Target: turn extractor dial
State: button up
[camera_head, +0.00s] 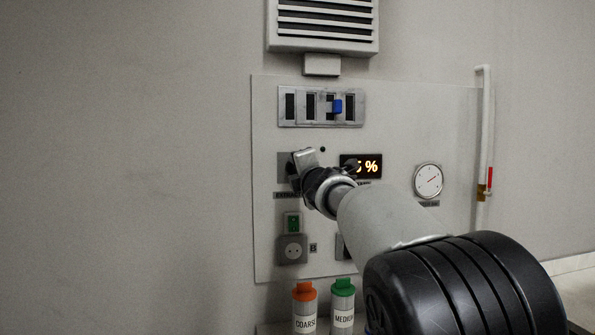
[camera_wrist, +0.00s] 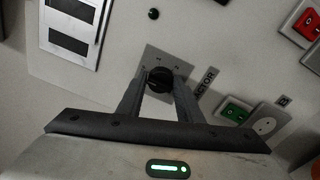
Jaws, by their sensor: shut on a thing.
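The extractor dial (camera_wrist: 158,79) is a round black knob on a small grey plate (camera_wrist: 160,60), seen in the wrist view. My gripper (camera_wrist: 158,86) has its two fingers on either side of the knob, shut on it. In the head view my gripper (camera_head: 303,160) reaches the wall panel left of the lit percent display (camera_head: 361,166); the knob there is hidden behind my gripper. The label beside the plate is partly covered by a finger in the wrist view.
The panel (camera_head: 390,110) carries a slotted unit with a blue tab (camera_head: 337,106), a round gauge (camera_head: 428,180), a green switch (camera_head: 293,223) and a socket (camera_head: 291,249). Orange-capped (camera_head: 305,310) and green-capped (camera_head: 343,305) containers stand below. The wall at left is bare.

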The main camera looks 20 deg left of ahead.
jog(key=o, duration=1)
jog(key=shift+f, duration=0.25)
jog(key=shift+r, duration=0.1)
jog(key=r+b+v, duration=0.1)
jog(key=b+v, duration=0.4)
jog(key=v, duration=1.2)
jog(key=shift+f, duration=0.5)
jog(key=shift+s+d, duration=0.15)
